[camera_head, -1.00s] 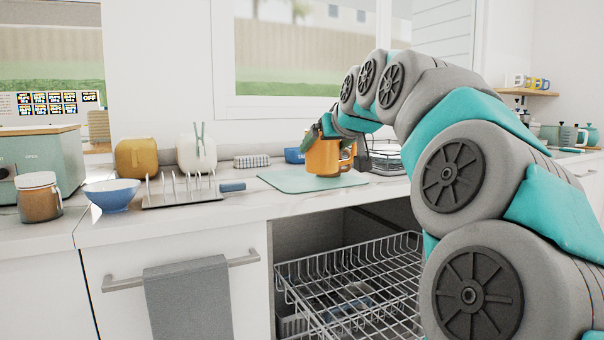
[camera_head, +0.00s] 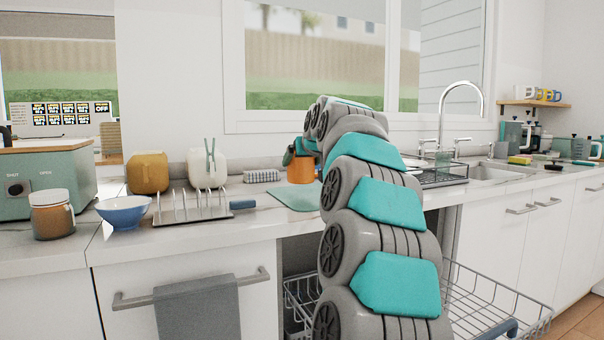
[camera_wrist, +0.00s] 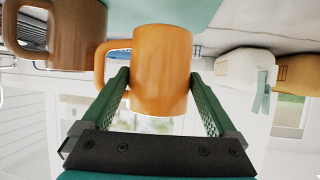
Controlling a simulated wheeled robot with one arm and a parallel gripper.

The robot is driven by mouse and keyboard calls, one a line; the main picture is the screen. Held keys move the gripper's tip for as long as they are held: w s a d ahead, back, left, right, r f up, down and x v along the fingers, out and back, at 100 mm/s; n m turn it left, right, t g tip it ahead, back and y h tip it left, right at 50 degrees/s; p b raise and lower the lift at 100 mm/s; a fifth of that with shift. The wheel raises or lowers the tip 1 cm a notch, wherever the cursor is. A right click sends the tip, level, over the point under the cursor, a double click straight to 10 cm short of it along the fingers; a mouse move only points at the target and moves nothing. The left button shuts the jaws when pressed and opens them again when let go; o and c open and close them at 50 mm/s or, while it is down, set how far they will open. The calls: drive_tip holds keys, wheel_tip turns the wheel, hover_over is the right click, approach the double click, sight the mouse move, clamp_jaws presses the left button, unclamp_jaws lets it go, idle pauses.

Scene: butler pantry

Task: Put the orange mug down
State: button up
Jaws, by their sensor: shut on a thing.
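The orange mug (camera_head: 301,170) is at the back of the teal mat (camera_head: 290,200) on the counter, partly hidden by my arm in the head view. In the wrist view, which is upside down, the orange mug (camera_wrist: 162,72) sits between the two green fingers of my gripper (camera_wrist: 163,80). The gripper is shut on its body, and its handle points to the picture's left. The mug looks upright. I cannot tell whether its base touches the mat or hangs just above it.
A brown mug (camera_wrist: 75,35) stands close beside the orange mug. A plate rack (camera_head: 190,212), a blue bowl (camera_head: 124,212) and a jar (camera_head: 52,215) stand left. Below is an open dishwasher rack (camera_head: 490,300). A sink (camera_head: 495,172) lies to the right.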

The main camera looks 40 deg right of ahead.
sight(304, 171)
drive_tip(key=shift+w+f, duration=0.15)
drive_tip(key=shift+f, duration=1.65)
drive_tip(key=shift+f, duration=0.1)
drive_tip(key=o, duration=1.4)
drive_tip(key=shift+c, duration=0.2)
drive_tip(key=v, duration=1.2)
drive_tip(key=shift+b, duration=0.4)
